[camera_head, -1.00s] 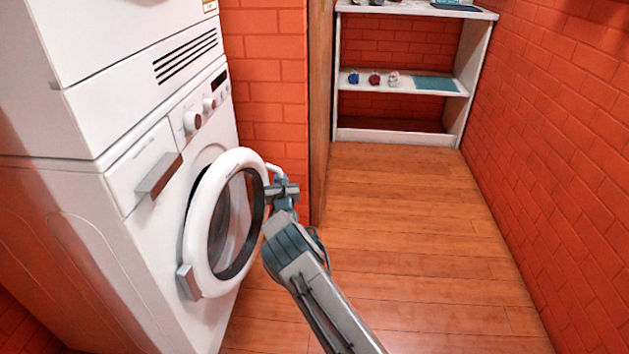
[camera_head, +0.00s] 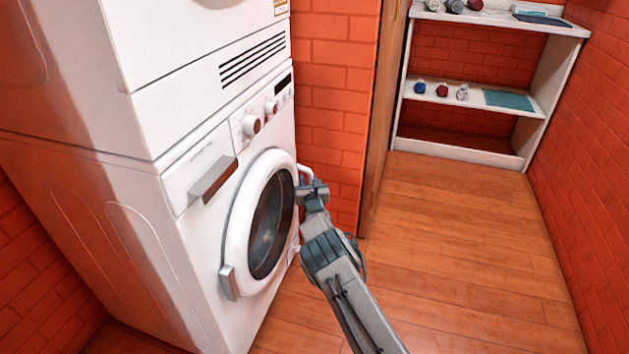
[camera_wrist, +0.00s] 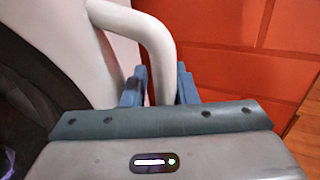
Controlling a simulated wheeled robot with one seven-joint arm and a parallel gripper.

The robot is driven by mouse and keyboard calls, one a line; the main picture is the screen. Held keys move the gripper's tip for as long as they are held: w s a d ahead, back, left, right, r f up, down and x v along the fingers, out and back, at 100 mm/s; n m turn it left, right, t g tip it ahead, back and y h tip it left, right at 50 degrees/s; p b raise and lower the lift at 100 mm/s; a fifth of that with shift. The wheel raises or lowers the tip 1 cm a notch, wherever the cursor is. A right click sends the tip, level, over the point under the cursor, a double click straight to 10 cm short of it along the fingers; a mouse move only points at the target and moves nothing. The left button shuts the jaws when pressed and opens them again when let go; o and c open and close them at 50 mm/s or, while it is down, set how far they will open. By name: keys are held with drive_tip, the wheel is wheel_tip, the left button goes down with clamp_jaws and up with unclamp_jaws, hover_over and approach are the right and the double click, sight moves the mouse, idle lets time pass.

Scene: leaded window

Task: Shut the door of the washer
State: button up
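The washer (camera_head: 150,240) is white and stands at the left, below a second white machine. Its round door (camera_head: 236,232) has a white ring and dark glass, and now lies close against the washer front; I cannot tell whether it is latched. My gripper (camera_head: 312,184) is at the door's right edge, by the white curved handle (camera_head: 306,171). In the wrist view the handle (camera_wrist: 158,45) runs down between my two blue-grey fingers (camera_wrist: 160,88). The fingers stand apart on either side of it, and the contact is partly hidden by the gripper body.
An orange brick wall (camera_head: 335,110) and a wooden door edge (camera_head: 384,120) are just right of the washer. A white shelf (camera_head: 460,152) with small items stands at the back. The wooden floor (camera_head: 470,250) is clear.

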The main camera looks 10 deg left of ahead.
drive_tip(key=shift+s+a+r, duration=0.1)
drive_tip(key=shift+s+a, duration=0.05)
drive_tip(key=shift+a, duration=0.45)
drive_tip(key=shift+s+d+p, duration=0.35)
drive_tip(key=shift+s+p, duration=0.15)
drive_tip(key=p+v, duration=0.5)
drive_tip(key=v, duration=0.7)
drive_tip(key=shift+s+d, duration=0.2)
drive_tip(key=shift+d, duration=0.3)
